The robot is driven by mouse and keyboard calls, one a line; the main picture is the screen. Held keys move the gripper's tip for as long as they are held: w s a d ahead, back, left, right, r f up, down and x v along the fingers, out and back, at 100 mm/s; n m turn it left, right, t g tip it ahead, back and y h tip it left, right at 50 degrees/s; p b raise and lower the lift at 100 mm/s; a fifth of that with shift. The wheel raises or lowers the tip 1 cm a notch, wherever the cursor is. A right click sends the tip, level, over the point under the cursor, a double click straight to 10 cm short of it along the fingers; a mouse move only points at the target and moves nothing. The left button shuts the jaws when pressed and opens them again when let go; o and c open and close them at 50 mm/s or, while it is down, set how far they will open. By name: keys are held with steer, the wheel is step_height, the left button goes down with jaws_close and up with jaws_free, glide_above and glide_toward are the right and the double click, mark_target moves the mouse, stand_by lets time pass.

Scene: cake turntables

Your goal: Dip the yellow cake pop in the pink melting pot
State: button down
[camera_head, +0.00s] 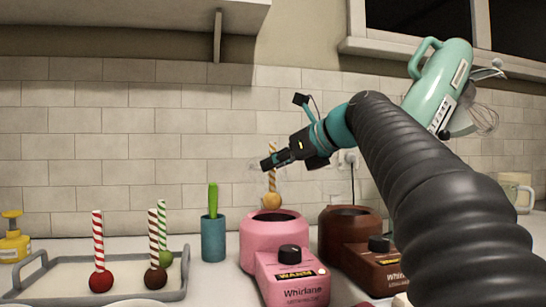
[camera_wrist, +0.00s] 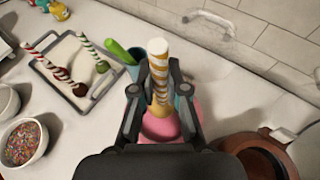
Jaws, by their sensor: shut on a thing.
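The yellow cake pop (camera_head: 272,200) hangs ball-down on a gold-and-white striped stick, just above the opening of the pink melting pot (camera_head: 260,251). My gripper (camera_head: 268,163) is shut on the stick and holds it nearly upright. In the wrist view, the striped stick (camera_wrist: 158,75) stands between the two fingers, with the yellow ball (camera_wrist: 160,112) below it. The pink pot (camera_wrist: 160,128) shows behind and under the ball, partly hidden by my gripper. Its dark opening shows in the head view, and the ball appears clear of it.
A brown melting pot (camera_head: 350,235) stands right of the pink one. A teal cup (camera_head: 213,240) with a green tool stands left. A grey tray (camera_head: 180,287) holds red, brown and green cake pops. A bowl of sprinkles (camera_wrist: 22,142) shows in the wrist view.

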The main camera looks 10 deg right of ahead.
mark_target(277, 195)
steer(key=shift+f+b, duration=1.9)
steer(key=shift+f, duration=1.8)
steer(key=shift+s+d+p, duration=0.15)
steer(key=shift+s+p, duration=0.1)
steer(key=shift+p, duration=0.1)
steer(key=shift+f, duration=0.45)
steer(key=shift+f, duration=0.25)
steer(key=shift+r, duration=0.25)
steer(key=shift+r+p, duration=0.85)
steer(key=shift+p, duration=0.15)
steer(key=shift+r+p, duration=0.35)
steer(key=shift+p, duration=0.05)
steer(key=shift+r+p, duration=0.7)
steer(key=shift+p, duration=0.15)
steer(key=shift+r, duration=0.2)
